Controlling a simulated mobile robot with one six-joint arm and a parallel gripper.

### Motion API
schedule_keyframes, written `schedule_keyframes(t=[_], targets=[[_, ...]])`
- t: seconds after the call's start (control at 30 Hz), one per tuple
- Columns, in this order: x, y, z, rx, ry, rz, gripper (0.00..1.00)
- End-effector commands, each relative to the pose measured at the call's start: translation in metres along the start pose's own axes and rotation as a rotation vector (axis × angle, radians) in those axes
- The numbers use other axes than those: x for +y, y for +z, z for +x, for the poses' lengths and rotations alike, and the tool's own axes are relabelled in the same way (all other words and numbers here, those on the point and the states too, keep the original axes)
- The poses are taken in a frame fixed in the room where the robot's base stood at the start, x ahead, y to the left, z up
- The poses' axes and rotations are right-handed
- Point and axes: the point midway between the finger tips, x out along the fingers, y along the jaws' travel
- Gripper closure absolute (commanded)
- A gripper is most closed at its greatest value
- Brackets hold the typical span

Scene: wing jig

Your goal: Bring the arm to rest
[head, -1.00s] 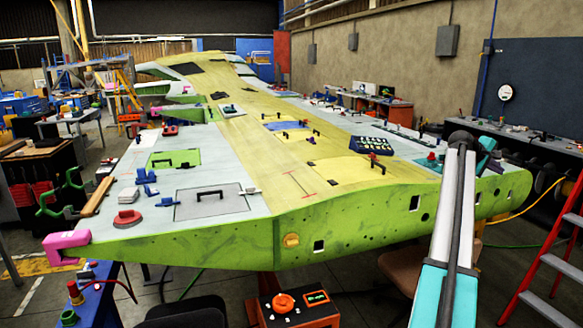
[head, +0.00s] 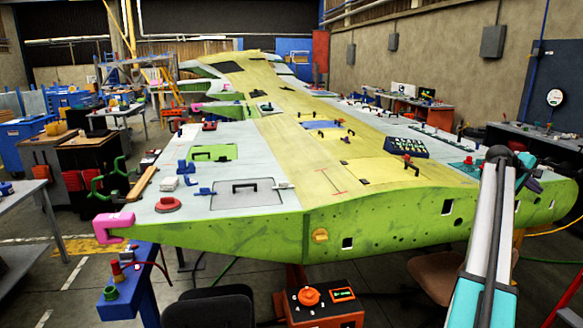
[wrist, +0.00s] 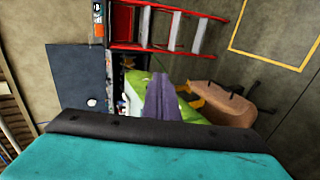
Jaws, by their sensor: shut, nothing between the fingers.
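My arm (head: 487,235) rises from the lower right of the head view to a dark joint near the wing's right end. A teal part of it shows just behind that joint. In the wrist view, which is turned on its side, my gripper (wrist: 160,80) shows as dark purple fingers, closed together and empty. The fingers point toward the green wing edge (wrist: 136,82). I cannot tell the gap between them and the wing. In the head view the gripper is mostly hidden behind the arm.
The large green and yellow wing (head: 250,238) fills the middle, with clamps and tools on top. An orange control box (head: 325,310) and dark chair (head: 208,308) stand in front. A red ladder (wrist: 175,28) and brown chair (wrist: 222,103) show in the wrist view.

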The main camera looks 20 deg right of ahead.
Motion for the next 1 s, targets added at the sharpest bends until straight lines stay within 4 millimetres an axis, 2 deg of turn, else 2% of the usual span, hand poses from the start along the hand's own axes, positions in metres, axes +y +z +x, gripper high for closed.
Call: schedule_keyframes(t=[0.03, 0.17, 0.37, 0.7, 1.0], targets=[[-0.013, -0.005, -0.001, 0.005, -0.011, -0.002, 1.0], [-0.038, -0.016, -0.002, 0.017, -0.033, -0.002, 1.0], [-0.101, -0.04, -0.007, 0.043, -0.088, -0.008, 1.0], [-0.262, -0.086, -0.03, 0.091, -0.234, -0.024, 1.0], [-0.406, -0.107, -0.065, 0.113, -0.367, -0.046, 1.0]])
